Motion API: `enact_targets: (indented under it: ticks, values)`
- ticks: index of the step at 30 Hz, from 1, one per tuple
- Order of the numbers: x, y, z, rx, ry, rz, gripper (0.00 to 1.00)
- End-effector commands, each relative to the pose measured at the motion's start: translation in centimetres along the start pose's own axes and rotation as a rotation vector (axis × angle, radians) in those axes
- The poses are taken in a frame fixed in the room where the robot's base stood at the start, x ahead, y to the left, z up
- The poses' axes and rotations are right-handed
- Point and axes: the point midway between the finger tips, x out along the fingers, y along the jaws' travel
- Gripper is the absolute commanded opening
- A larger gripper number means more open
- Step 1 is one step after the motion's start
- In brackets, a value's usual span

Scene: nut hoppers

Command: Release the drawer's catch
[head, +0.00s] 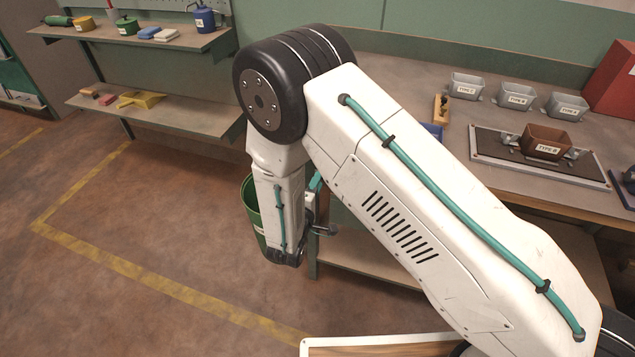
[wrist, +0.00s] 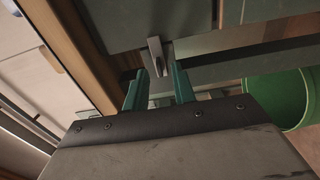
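In the wrist view a grey metal lever (wrist: 157,57), which looks like the catch, sticks out from under dark grey-green panels. The panel (wrist: 125,22) beside it may be the drawer's front; I cannot tell for sure. My gripper (wrist: 157,82) is open, with one teal finger on each side of the lever's end. Gaps show between the lever and both fingers, so it is not clamped. In the head view my arm hides most of the gripper; a teal piece (head: 315,183) of it shows by the bench edge. The catch cannot be made out there.
A green bin (wrist: 277,98) stands close to the right of my gripper in the wrist view; it shows behind my arm in the head view (head: 250,205). The workbench (head: 415,75) bears small grey hoppers and a brown hopper (head: 545,137) labelled TYPE. Open floor lies left.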

Motion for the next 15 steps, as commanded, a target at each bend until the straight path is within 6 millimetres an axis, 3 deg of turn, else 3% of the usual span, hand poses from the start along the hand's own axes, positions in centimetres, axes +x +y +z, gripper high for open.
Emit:
enact_targets:
  ticks: [11, 15]
  values:
    - [1.00, 0.01, 0.00, 0.000, 0.000, 0.000, 0.26]
    - [0.99, 0.01, 0.00, 0.000, 0.000, 0.000, 0.00]
